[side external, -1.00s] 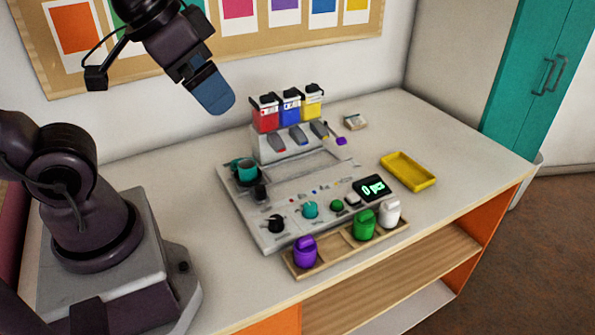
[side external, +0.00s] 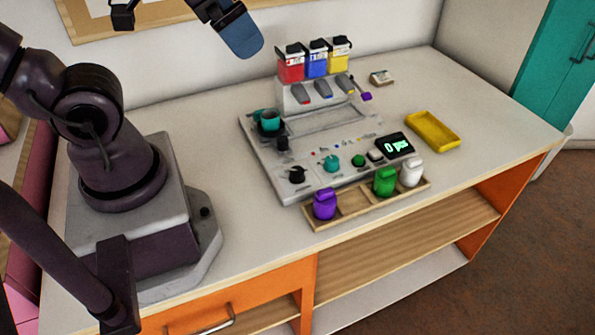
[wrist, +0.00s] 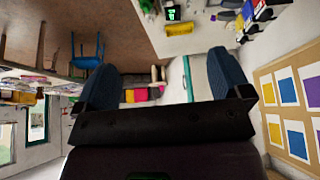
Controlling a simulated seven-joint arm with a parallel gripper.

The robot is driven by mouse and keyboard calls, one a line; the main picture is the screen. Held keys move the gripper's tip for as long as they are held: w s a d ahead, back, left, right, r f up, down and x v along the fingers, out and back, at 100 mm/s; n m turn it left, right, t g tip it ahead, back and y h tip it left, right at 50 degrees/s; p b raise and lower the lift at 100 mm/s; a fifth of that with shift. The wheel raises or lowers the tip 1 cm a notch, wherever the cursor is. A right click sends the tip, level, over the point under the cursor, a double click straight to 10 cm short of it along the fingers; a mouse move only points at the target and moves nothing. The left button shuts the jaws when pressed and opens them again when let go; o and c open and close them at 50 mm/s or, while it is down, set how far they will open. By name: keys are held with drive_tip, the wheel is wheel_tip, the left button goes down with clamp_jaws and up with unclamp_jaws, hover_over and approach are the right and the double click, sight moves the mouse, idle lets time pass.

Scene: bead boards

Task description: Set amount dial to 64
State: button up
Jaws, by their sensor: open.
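The grey dispensing board (side external: 262,155) lies on the table with a black knob (side external: 297,175) and a teal knob (side external: 331,163) along its front. Their labels are too small to read, so I cannot tell which is the amount dial. The black display (side external: 395,146) reads "0 pcs" in green; a lit display also shows at the top of the wrist view (wrist: 172,14). My gripper (side external: 240,35) is high above and behind the board's left side, apart from it. In the wrist view its blue fingers (wrist: 161,82) are spread with nothing between them.
Red (side external: 290,67), blue (side external: 316,62) and yellow (side external: 340,55) hoppers stand at the board's back. A teal cup (side external: 269,120) sits at its left. A wooden rack (side external: 352,202) with purple, green and white jars lies in front. A yellow tray (side external: 433,131) is at right.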

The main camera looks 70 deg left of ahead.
drive_tip(key=c, duration=0.3)
drive_tip(key=shift+w+a+f, duration=0.1)
drive_tip(key=shift+a+f, duration=0.1)
drive_tip(key=shift+f, duration=0.15)
drive_tip(key=c, duration=0.4)
drive_tip(key=w+f+n+g, duration=0.1)
drive_tip(key=f, duration=0.2)
drive_tip(key=w+a+f+n+g, duration=0.1)
drive_tip(key=w+f+g, duration=0.1)
drive_tip(key=f, duration=0.1)
drive_tip(key=w+a+f+n+g, duration=0.1)
drive_tip(key=f+g, duration=0.1)
drive_tip(key=f, duration=0.2)
drive_tip(key=shift+w+a+n+y, duration=0.1)
drive_tip(key=shift+w+n+y, duration=0.2)
drive_tip(key=shift+w, duration=0.05)
drive_tip(key=n, duration=1)
approach(297, 170)
drive_tip(key=shift+g, duration=0.3)
drive_tip(key=f, duration=0.9)
drive_tip(key=shift+w+a+f, duration=0.15)
drive_tip(key=shift+w+a, duration=0.1)
drive_tip(key=c, duration=1)
